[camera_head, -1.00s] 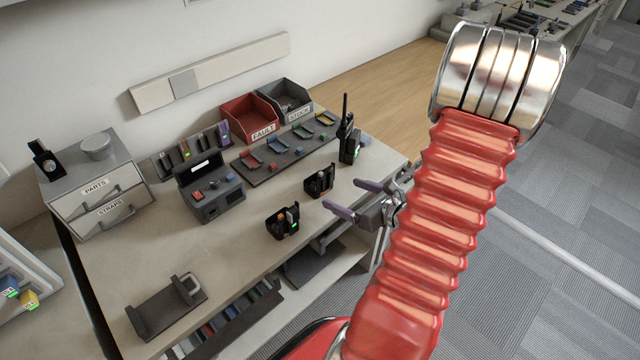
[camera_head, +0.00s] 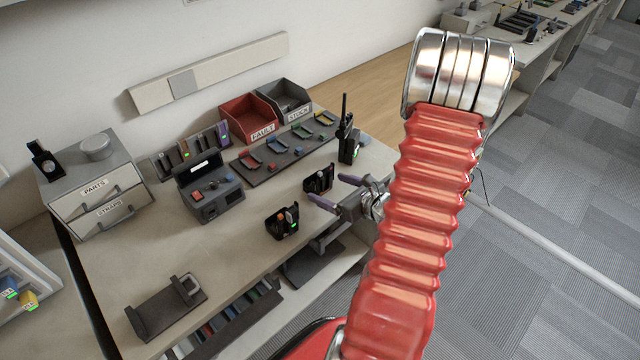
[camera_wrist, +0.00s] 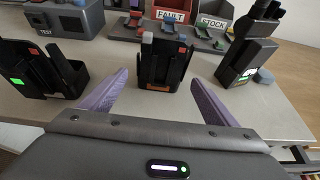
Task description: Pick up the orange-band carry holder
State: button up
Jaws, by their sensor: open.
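A black carry holder (camera_head: 318,180) with small orange marks stands upright on the bench. In the wrist view this holder (camera_wrist: 165,66) is centred just beyond and between my fingertips. My gripper (camera_head: 331,189) is open and empty, with its purple fingers pointing at the holder from the bench's front edge. The fingers also show in the wrist view (camera_wrist: 160,84), one on each side of the holder's lower front.
A black radio with an antenna (camera_head: 346,140) stands close on the right. Behind are a tray of coloured pieces (camera_head: 262,172), a grey test unit (camera_head: 210,195), and red FAULT (camera_head: 262,132) and grey STOCK (camera_head: 297,112) bins.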

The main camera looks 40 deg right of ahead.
aim_at(325, 186)
jog(key=shift+x, duration=2.25)
jog(key=shift+c, duration=0.5)
jog(key=c, duration=1.1)
